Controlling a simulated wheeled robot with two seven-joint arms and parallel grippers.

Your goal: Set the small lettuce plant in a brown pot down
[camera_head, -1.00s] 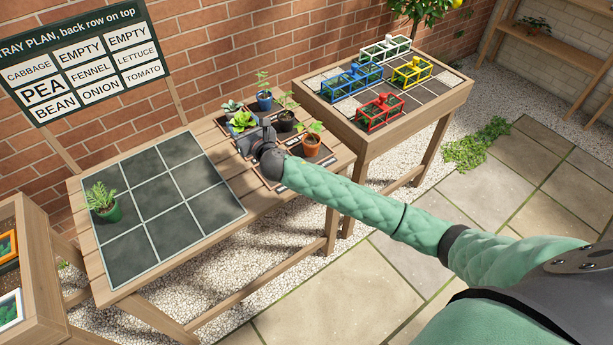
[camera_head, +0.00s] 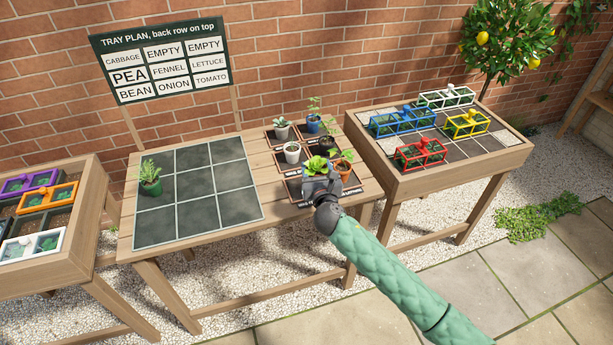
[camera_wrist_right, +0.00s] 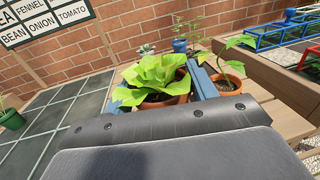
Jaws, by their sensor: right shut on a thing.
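The small lettuce (camera_head: 316,165), bright green and leafy, shows in the head view at the tip of my right gripper (camera_head: 319,182). In the right wrist view the lettuce (camera_wrist_right: 158,75) sits upright in a brown pot (camera_wrist_right: 165,101) between the two blue fingers, and my right gripper (camera_wrist_right: 165,95) is shut on the pot. It is over the right part of the wooden table (camera_head: 270,190), by the dark labelled mats (camera_head: 293,187). The gripper hides the pot's base, so I cannot tell whether it touches the table. My left gripper is not in view.
An orange-brown pot (camera_head: 344,169) stands close at the right. A white pot (camera_head: 292,154), a blue pot (camera_head: 313,125) and a dark pot (camera_head: 326,146) stand behind. A nine-cell tray (camera_head: 208,205) holds a green-potted plant (camera_head: 150,184) in its middle-left cell; its other cells are empty.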

